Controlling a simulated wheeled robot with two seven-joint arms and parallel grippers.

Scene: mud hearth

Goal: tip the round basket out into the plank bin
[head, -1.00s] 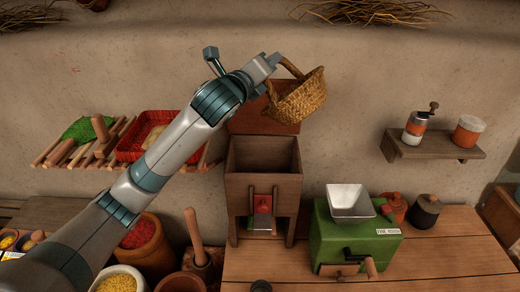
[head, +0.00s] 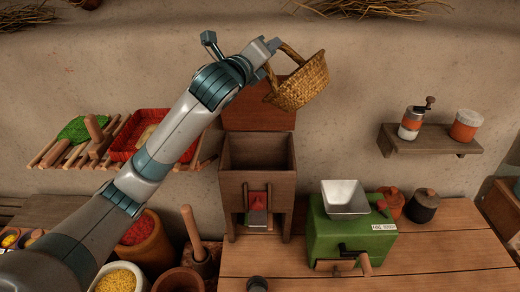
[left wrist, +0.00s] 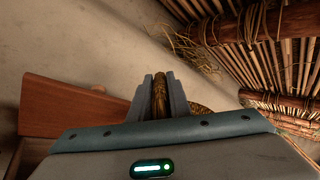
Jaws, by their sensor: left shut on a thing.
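The round basket (head: 300,86) is woven and tan with an arched handle. In the head view it hangs tilted in the air, above and slightly right of the plank bin. My left gripper (head: 273,46) is shut on its handle; the left wrist view shows the handle (left wrist: 159,97) between the two fingers. The plank bin (head: 232,187) is a brown wooden box with its lid (head: 250,117) raised at the back and a red slide on its front. The bin's top is open. The basket's inside is hidden. My right gripper is not in view.
A green mill (head: 345,238) with a metal hopper stands right of the bin on the wooden table (head: 440,240). A wall shelf (head: 430,148) holds a grinder and a jar. A slatted rack (head: 60,155) with a red tray is at left, behind my arm.

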